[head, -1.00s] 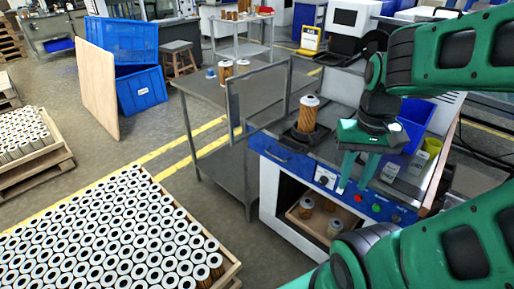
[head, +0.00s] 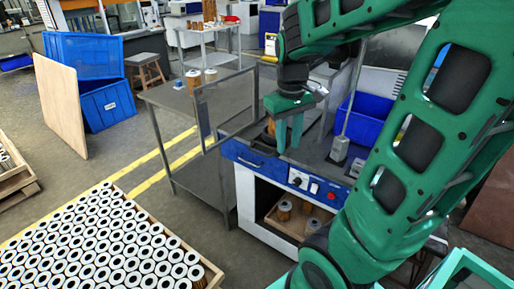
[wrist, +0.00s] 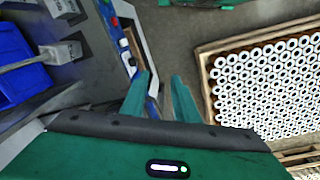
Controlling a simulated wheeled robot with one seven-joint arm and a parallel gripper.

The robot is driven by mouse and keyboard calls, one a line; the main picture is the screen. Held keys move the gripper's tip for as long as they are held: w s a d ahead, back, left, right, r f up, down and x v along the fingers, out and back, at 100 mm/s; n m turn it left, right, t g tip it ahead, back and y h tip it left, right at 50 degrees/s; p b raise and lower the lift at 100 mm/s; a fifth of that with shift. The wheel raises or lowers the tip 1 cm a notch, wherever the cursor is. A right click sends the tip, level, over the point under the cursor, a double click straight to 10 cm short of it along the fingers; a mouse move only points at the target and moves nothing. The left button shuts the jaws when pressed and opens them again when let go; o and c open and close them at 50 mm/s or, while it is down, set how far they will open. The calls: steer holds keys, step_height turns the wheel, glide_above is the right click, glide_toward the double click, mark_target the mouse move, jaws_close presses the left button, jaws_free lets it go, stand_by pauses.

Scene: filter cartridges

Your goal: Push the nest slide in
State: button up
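The machine (head: 290,177) has a blue front panel with a knob and a red button. A brown filter cartridge (head: 267,128) stands on its top at the left, mostly hidden behind my gripper. The nest slide under it is largely hidden, so I cannot tell its position. My gripper (head: 289,149) points down over the front of the machine top, right beside the cartridge in the picture. In the wrist view my gripper (wrist: 159,78) has its fingers apart with nothing between them; the panel (wrist: 126,48) lies just left of them.
A hinged clear guard (head: 226,105) stands open at the machine's left, by a grey table (head: 180,100). A blue bin (head: 362,122) sits on the right of the top. A crate of cartridges (head: 208,266) is front left. Cartridges (head: 285,210) lie in the lower opening.

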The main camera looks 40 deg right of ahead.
mark_target(258, 153)
steer(key=w+a+n+h, duration=0.1)
steer(key=w+n, duration=0.4)
steer(key=w, duration=0.9)
steer(key=f, duration=0.3)
steer(key=d+f, duration=0.1)
steer(key=f, duration=0.7)
steer(key=shift+w+d+f, duration=0.15)
steer(key=shift+w+d, duration=0.1)
steer(key=shift+d, duration=0.05)
jaws_close()
